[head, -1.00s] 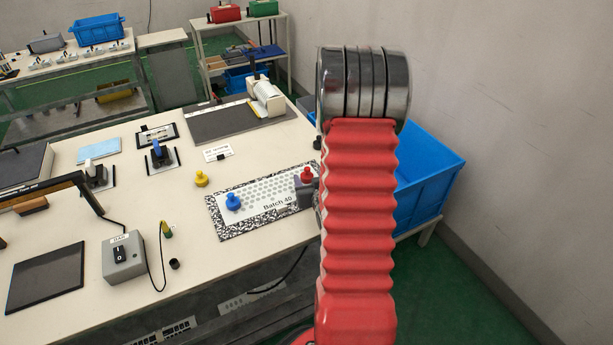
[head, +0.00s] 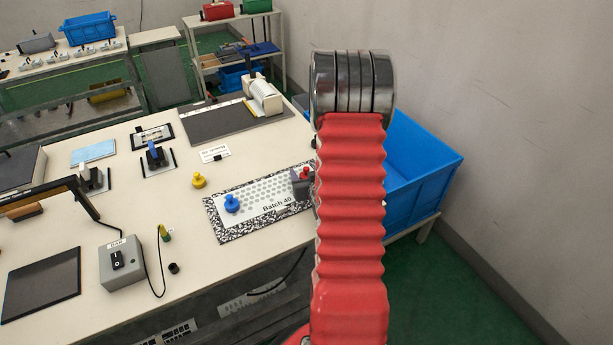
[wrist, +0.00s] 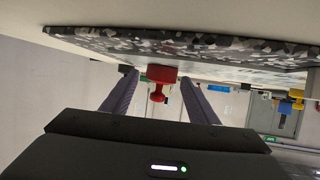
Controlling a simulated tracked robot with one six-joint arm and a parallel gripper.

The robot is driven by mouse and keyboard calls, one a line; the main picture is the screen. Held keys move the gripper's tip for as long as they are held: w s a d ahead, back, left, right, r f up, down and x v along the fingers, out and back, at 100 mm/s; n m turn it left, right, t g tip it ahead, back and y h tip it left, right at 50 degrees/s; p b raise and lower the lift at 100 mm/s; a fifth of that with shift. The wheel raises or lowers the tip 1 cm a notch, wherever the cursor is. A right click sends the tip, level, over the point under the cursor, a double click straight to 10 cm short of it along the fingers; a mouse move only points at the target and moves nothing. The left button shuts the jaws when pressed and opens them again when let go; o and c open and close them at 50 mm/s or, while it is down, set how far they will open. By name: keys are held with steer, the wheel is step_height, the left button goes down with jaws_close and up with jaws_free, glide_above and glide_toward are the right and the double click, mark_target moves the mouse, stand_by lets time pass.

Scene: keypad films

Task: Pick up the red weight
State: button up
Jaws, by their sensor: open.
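The red weight (head: 305,173) stands at the right end of the white Batch 40 film (head: 272,203) in the head view. My gripper (head: 301,184) is a dark shape right at it and covers its lower part; my arm hides the rest. In the wrist view, which looks upside down, the red weight (wrist: 161,76) shows its wide base and small knob. It appears between the two purple fingers of my open gripper (wrist: 159,80), with a gap on each side. I cannot tell how far the fingers reach along it.
A blue weight (head: 231,204) stands on the film's left part, over a speckled board (head: 222,233). A yellow weight (head: 199,180) stands on the bench behind it. A blue bin (head: 420,165) stands beyond the bench's right edge. A grey switch box (head: 121,262) is at the front left.

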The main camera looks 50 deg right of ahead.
mark_target(306, 168)
steer(key=shift+c, duration=0.4)
steer(key=c, duration=1.2)
steer(key=shift+r, duration=0.15)
steer(key=shift+r, duration=4.9)
